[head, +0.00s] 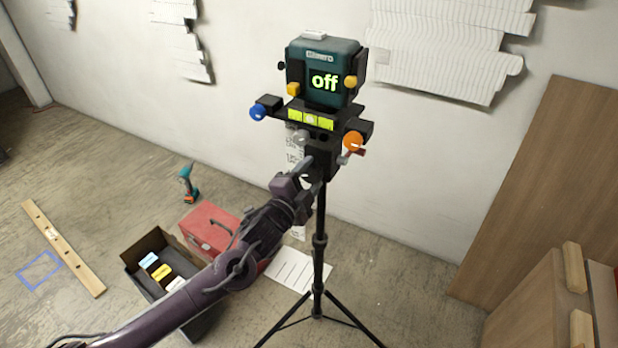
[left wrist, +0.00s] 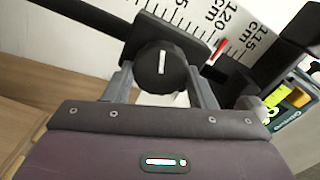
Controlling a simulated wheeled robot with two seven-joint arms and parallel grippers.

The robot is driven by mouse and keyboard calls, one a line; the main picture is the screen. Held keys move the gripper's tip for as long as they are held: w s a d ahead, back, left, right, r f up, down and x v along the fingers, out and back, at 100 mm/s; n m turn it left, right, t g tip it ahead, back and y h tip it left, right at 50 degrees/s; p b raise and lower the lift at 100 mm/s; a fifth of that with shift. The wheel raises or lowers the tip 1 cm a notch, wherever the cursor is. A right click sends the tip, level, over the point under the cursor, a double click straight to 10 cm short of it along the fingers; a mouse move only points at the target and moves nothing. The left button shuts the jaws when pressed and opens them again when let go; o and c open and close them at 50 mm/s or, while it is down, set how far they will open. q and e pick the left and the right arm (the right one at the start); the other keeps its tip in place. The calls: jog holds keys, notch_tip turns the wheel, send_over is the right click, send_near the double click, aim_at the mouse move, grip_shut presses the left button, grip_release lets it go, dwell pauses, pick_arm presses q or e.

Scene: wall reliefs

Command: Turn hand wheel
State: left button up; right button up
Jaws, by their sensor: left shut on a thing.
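The black hand wheel (left wrist: 160,68) with a white index line sits between the two fingers of my left gripper (left wrist: 160,88) in the left wrist view. The fingers are shut on it, one at each side, and its white line stands near upright. In the head view my left gripper (head: 312,175) is at the tripod head, below the teal device (head: 324,70), whose screen reads "off"; there the gripper hides the wheel. Blue (head: 257,112) and orange (head: 352,141) knobs show on the mount above. My right gripper is not in view.
The tripod (head: 319,245) stands on the floor near the wall. A red toolbox (head: 208,228), an open dark box (head: 145,245), a drill (head: 187,184) and a wooden level (head: 62,245) lie at left. Wooden boards (head: 545,190) lean at right. A scale strip (left wrist: 232,28) lies behind the wheel.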

pick_arm(q)
jog(key=m, duration=0.3)
jog(key=m+b, duration=0.1)
jog(key=shift+f+m, duration=0.25)
jog(key=shift+m, duration=0.05)
jog(key=m+b, duration=0.1)
jog(key=m, duration=0.3)
jog(key=shift+f+m, duration=0.15)
jog(key=shift+m, duration=0.15)
jog(key=m+b, duration=0.2)
jog(key=m, duration=0.2)
jog(key=shift+f+m+b, duration=0.15)
jog(key=shift+m+b, duration=0.15)
jog(key=m+b, duration=0.1)
jog(key=m, duration=0.1)
jog(key=shift+a+m+b, duration=0.15)
jog(key=shift+m+b, duration=0.15)
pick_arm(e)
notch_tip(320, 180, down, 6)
pick_arm(q)
jog(key=m+b, duration=0.2)
jog(key=m, duration=0.1)
jog(key=shift+w, duration=0.1)
jog(key=shift+m+b, duration=0.5)
jog(key=shift+m, duration=0.2)
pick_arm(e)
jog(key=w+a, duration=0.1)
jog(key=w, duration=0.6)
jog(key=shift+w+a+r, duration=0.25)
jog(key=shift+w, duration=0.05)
